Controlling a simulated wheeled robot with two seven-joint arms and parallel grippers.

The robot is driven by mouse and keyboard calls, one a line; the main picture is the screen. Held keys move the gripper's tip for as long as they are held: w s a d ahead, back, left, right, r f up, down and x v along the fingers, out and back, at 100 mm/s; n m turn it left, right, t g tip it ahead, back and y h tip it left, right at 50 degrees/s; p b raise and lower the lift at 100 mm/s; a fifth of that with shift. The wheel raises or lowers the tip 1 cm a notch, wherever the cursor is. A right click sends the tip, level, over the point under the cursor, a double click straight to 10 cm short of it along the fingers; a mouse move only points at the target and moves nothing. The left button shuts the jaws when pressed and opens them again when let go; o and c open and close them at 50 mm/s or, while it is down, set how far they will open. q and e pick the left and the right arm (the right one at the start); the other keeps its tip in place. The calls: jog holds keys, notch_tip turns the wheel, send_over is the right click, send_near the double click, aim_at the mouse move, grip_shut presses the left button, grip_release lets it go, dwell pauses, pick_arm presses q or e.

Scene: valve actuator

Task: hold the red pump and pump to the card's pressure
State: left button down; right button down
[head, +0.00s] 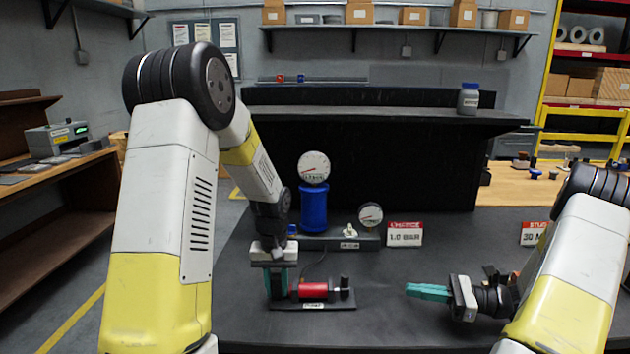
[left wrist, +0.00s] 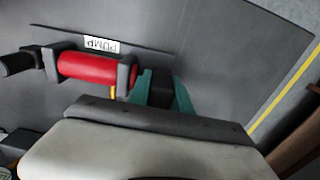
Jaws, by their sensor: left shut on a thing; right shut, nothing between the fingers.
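The red pump (head: 313,290) lies on a dark base plate on the table, with a black handle (head: 344,284) at its right end. It also shows in the left wrist view (left wrist: 88,68), beside a "PUMP" label. My left gripper (head: 279,285) points down and is shut on the pump's left end; its teal fingers (left wrist: 162,92) straddle a dark block there. A card (head: 405,234) reads 1.0 BAR. A round gauge (head: 313,167) tops a blue cylinder (head: 313,207), and a smaller gauge (head: 370,215) stands to its right. My right gripper (head: 410,291) is shut and empty, right of the handle.
A second card (head: 534,233), partly hidden by my right arm, stands at the right. A small valve (head: 350,231) sits on the grey manifold between the gauges. A dark shelf (head: 390,120) rises behind. The table (head: 440,262) is clear between the pump and my right gripper.

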pick_arm(q)
jog(key=shift+s+d+f, duration=0.2)
jog(key=c, duration=1.1)
grip_release()
jog(key=shift+w, duration=0.1)
jog(key=shift+r, duration=0.1)
jog(key=shift+w+a, duration=0.1)
